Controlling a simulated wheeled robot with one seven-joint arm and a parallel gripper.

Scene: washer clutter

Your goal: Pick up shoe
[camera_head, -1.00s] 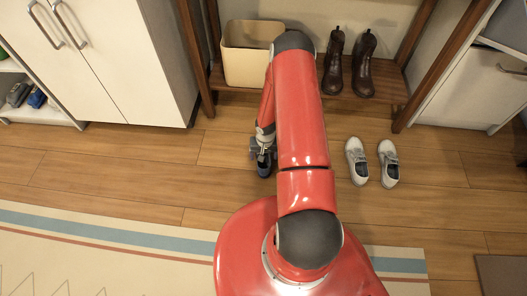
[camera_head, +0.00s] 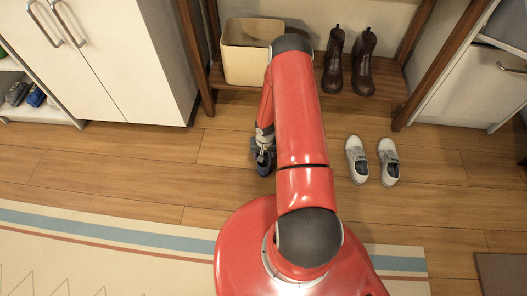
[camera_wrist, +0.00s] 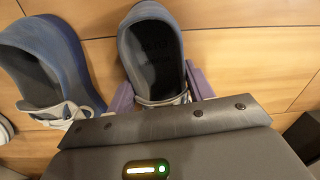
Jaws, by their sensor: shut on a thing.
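A dark blue-grey shoe (camera_wrist: 155,55) with a light strap lies in the middle of the wrist view, its opening facing the camera. My gripper (camera_wrist: 160,88) has one purplish finger on each side of the shoe's strap end and is shut on it. A second blue-grey shoe (camera_wrist: 45,65) with a light strap lies to the left, apart from the held one. In the head view, my gripper (camera_head: 264,150) is low by the floor, left of my red arm. The held shoe (camera_head: 264,166) shows just below it; the arm hides part of this area.
White shoes (camera_head: 373,161) stand on the wooden floor to the right. Brown boots (camera_head: 348,65) and a cream bin (camera_head: 247,60) sit on a low wooden shelf behind. A white cabinet (camera_head: 130,60) stands at left, and a striped rug (camera_head: 100,250) lies in front.

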